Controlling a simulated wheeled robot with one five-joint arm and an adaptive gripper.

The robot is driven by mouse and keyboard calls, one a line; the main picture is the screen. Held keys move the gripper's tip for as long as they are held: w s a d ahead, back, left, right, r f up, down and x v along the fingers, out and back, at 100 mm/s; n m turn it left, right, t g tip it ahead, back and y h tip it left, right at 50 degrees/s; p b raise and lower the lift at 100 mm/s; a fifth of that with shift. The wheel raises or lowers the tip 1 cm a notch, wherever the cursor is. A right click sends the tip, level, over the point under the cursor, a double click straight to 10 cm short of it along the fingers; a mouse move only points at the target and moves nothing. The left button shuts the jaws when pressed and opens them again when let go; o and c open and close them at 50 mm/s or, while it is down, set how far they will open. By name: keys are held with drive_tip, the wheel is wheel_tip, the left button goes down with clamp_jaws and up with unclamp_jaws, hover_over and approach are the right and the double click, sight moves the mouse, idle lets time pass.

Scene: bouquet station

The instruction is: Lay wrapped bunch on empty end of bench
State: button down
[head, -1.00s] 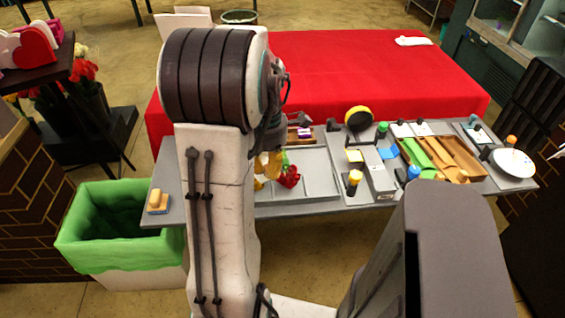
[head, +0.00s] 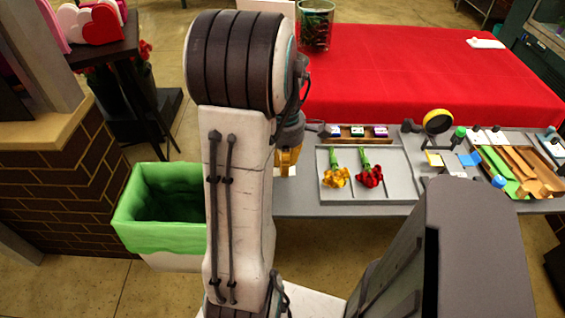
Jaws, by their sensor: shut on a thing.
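My gripper (head: 287,160), with orange-yellow fingers, hangs over the left part of the grey bench (head: 292,202), just left of the tray. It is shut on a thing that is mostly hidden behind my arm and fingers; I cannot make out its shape. A pale edge shows beside the fingers, and I cannot tell whether it is wrapping or something on the bench. The bench's far left end is hidden behind my arm. A yellow flower bunch (head: 336,178) and a red flower bunch (head: 370,176) lie apart in the grey tray (head: 399,190).
A green-lined bin (head: 160,236) stands left of the bench. Small boxes (head: 358,131), a round yellow-and-black item (head: 438,121) and a wooden tray (head: 541,177) fill the bench's back and right. A red-covered table (head: 430,80) stands behind, with a glass vase (head: 316,25).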

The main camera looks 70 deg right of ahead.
sight(283, 194)
drive_tip(key=shift+w+d+m, duration=0.1)
drive_tip(key=shift+m, duration=0.3)
drive_tip(key=shift+f, duration=0.2)
drive_tip(key=shift+f+b, duration=3.4)
drive_tip(key=shift+f, duration=0.75)
drive_tip(key=c, duration=0.7)
unclamp_jaws()
drive_tip(key=shift+o, duration=0.2)
drive_tip(key=shift+r, duration=0.2)
drive_tip(key=shift+r+p, duration=2.8)
drive_tip(key=shift+r, duration=0.5)
